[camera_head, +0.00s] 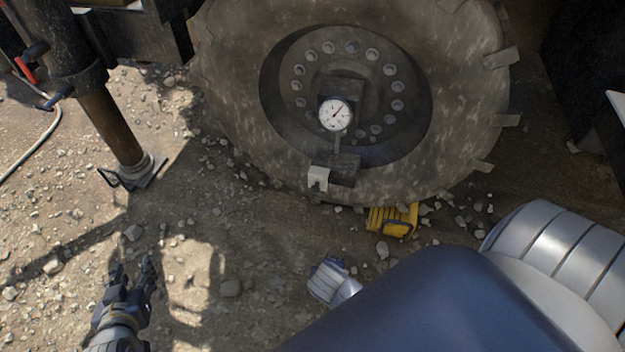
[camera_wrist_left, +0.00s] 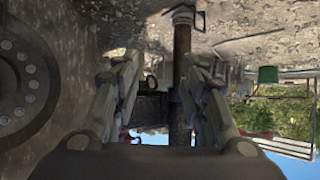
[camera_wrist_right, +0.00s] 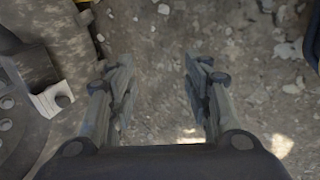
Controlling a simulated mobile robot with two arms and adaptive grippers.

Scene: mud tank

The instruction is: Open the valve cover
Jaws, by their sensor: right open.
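A large muddy wheel (camera_head: 225,90) carries a round white gauge (camera_head: 334,114) at its hub. Below the gauge, a small pale grey block (camera_head: 318,178) sits beside a dark box (camera_head: 345,168); this may be the valve cover, but I cannot tell whether it is open. The pale block shows at the left of the right wrist view (camera_wrist_right: 52,98), left of my right gripper (camera_wrist_right: 160,64). That gripper is open and empty over gravel; its fingers are not clear in the head view. My left gripper (camera_head: 132,270) is open and empty above the ground, left of the wheel.
A yellow wheel chock (camera_head: 392,220) lies under the wheel. A metal support leg (camera_head: 115,125) stands on a foot plate at the left, with a hose (camera_head: 35,145) beside it. Gravel ground between leg and wheel is clear. My own arm covers the lower right.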

